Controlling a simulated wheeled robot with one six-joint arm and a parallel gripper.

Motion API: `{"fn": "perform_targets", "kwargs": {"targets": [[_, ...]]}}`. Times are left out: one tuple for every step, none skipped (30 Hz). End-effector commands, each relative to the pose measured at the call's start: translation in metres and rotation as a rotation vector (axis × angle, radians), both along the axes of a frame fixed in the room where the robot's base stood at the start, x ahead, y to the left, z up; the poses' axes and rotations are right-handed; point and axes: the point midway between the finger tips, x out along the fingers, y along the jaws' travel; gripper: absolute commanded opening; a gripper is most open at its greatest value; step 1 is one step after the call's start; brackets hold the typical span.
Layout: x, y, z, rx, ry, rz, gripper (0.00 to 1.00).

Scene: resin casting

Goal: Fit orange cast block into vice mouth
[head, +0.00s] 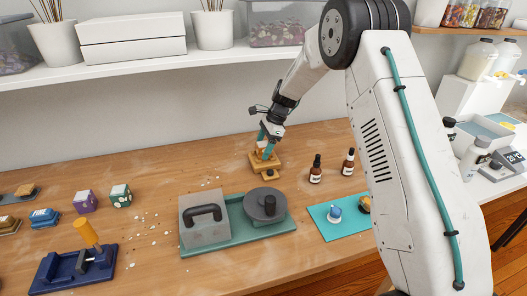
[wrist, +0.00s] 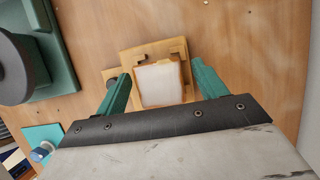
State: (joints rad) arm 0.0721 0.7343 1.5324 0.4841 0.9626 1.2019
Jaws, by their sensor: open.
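A block (wrist: 159,82) with a pale top and orange-tan sides sits in a yellow-tan wooden fixture (wrist: 133,57), which looks like the vice. The fixture also shows in the head view (head: 266,168), at the back middle of the bench. My gripper (wrist: 161,72) is open, with one teal finger on each side of the block and a visible gap to both. In the head view my gripper (head: 266,147) points down over the fixture and partly hides the block. How deep the block sits is hidden.
A green tray (head: 240,242) with a grey handled block and round weight stands in front. Two dark bottles (head: 315,170) stand to the right, near a teal mat (head: 320,223). A blue base with an orange handle (head: 87,233) and small blocks are at the left.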

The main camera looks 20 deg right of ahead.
Motion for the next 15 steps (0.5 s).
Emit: {"fn": "perform_targets", "kwargs": {"targets": [[0.0000,0.0000,0.0001,0.000,0.000,0.000,0.63],[0.0000,0.0000,0.0001,0.000,0.000,0.000,0.54],[0.0000,0.0000,0.0001,0.000,0.000,0.000,0.43],[0.0000,0.0000,0.0001,0.000,0.000,0.000,0.35],[0.0000,0.0000,0.0001,0.000,0.000,0.000,0.26],[0.0000,0.0000,0.0001,0.000,0.000,0.001,0.19],[0.0000,-0.0001,0.0002,0.000,0.000,0.001,0.19],[0.0001,-0.0001,0.0004,0.000,0.000,0.001,0.19],[0.0001,-0.0001,0.0004,0.000,0.000,0.001,0.19],[0.0001,-0.0001,0.0004,0.000,0.000,0.001,0.19],[0.0001,-0.0001,0.0004,0.000,0.000,0.001,0.19],[0.0001,-0.0001,0.0004,0.000,0.000,0.001,0.19],[0.0001,-0.0001,0.0005,0.000,0.000,0.001,0.19],[0.0002,-0.0001,0.0007,0.000,0.000,0.001,0.19],[0.0002,-0.0001,0.0014,0.000,0.000,0.001,0.19]]}}
